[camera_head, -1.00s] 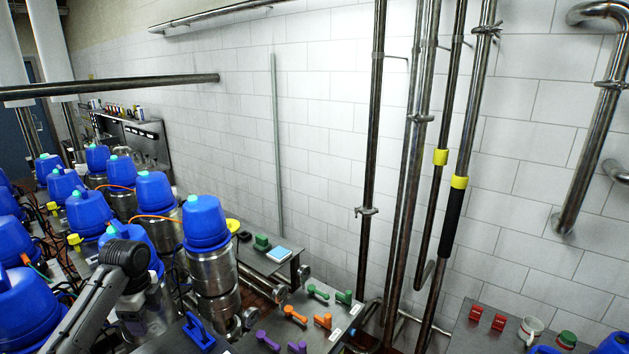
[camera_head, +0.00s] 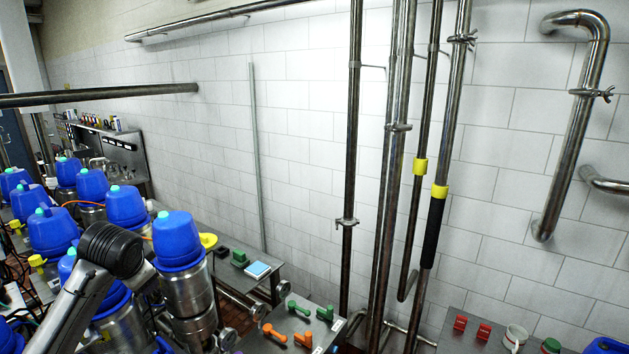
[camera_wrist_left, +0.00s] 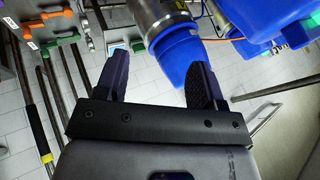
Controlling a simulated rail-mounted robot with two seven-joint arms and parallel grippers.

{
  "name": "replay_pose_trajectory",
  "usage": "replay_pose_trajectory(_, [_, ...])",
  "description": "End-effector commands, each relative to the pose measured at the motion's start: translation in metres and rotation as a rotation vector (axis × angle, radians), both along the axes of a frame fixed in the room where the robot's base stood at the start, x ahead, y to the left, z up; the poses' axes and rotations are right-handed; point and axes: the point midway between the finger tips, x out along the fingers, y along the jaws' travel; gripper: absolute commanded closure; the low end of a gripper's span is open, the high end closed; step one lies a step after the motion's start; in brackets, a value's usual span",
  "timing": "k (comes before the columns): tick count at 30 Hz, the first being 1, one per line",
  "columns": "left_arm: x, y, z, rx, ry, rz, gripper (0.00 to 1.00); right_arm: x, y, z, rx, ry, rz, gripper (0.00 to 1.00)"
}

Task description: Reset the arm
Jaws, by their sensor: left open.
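My left arm (camera_head: 75,300) comes in at the lower left of the head view, its dark round joint (camera_head: 112,248) in front of the blue-capped valves. My left gripper (camera_wrist_left: 160,78) shows in the left wrist view with its two dark fingers spread apart and nothing between them touching both. A blue valve cap (camera_wrist_left: 185,60) on a steel body (camera_wrist_left: 155,15) appears beyond and between the fingers. In the head view the gripper's fingers are out of sight. My right gripper does not show in either view.
Several blue-capped valves (camera_head: 178,240) fill the left side. A panel with orange handles (camera_head: 274,332) and green handles (camera_head: 325,313) stands at the lower middle. Vertical pipes (camera_head: 395,130) run along the tiled wall. A bench at the lower right holds red blocks (camera_head: 461,323) and a mug (camera_head: 515,337).

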Motion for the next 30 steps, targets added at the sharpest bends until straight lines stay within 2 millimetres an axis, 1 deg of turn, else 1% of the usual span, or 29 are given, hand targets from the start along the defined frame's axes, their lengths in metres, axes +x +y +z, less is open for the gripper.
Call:
replay_pose_trajectory(1, [-0.003,-0.018,0.029,-0.01,-0.117,0.01,0.37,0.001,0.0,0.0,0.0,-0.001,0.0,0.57])
replay_pose_trajectory(3, [-0.012,-0.041,0.056,-0.039,-0.263,0.028,0.37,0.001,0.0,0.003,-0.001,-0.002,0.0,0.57])
replay_pose_trajectory(5, [-0.024,-0.062,0.069,-0.073,-0.366,0.03,0.37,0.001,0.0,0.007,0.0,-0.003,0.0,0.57])
replay_pose_trajectory(6, [-0.034,-0.076,0.073,-0.097,-0.426,0.028,0.37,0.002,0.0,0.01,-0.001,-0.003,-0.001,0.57])
replay_pose_trajectory(8, [-0.051,-0.094,0.072,-0.137,-0.5,0.023,0.37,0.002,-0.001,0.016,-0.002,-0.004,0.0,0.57])
replay_pose_trajectory(9, [-0.065,-0.105,0.068,-0.166,-0.538,0.016,0.37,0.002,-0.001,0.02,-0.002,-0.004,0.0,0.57])
replay_pose_trajectory(11, [-0.086,-0.118,0.058,-0.202,-0.578,0.008,0.37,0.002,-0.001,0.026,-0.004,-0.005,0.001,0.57])
replay_pose_trajectory(12, [-0.099,-0.125,0.05,-0.22,-0.594,0.001,0.37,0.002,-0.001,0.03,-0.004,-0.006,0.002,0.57])
replay_pose_trajectory(14, [-0.12,-0.132,0.035,-0.244,-0.604,-0.006,0.37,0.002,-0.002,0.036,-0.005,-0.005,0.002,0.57])
replay_pose_trajectory(18, [-0.167,-0.141,-0.002,-0.3,-0.582,0.005,0.37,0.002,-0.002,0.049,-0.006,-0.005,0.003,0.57])
replay_pose_trajectory(20, [-0.188,-0.143,-0.02,-0.323,-0.556,0.016,0.37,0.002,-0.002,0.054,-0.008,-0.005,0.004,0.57])
replay_pose_trajectory(21, [-0.201,-0.144,-0.032,-0.339,-0.534,0.026,0.37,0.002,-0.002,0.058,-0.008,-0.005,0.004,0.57])
replay_pose_trajectory(26, [-0.257,-0.147,-0.083,-0.396,-0.408,0.073,0.37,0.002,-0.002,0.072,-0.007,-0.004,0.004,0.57])
replay_pose_trajectory(27, [-0.271,-0.147,-0.096,-0.407,-0.368,0.089,0.37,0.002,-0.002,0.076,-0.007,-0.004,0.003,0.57])
replay_pose_trajectory(29, [-0.293,-0.148,-0.118,-0.421,-0.301,0.114,0.37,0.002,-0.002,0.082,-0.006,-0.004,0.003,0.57])
replay_pose_trajectory(30, [-0.308,-0.148,-0.133,-0.428,-0.25,0.132,0.37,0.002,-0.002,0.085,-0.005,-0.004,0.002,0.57])
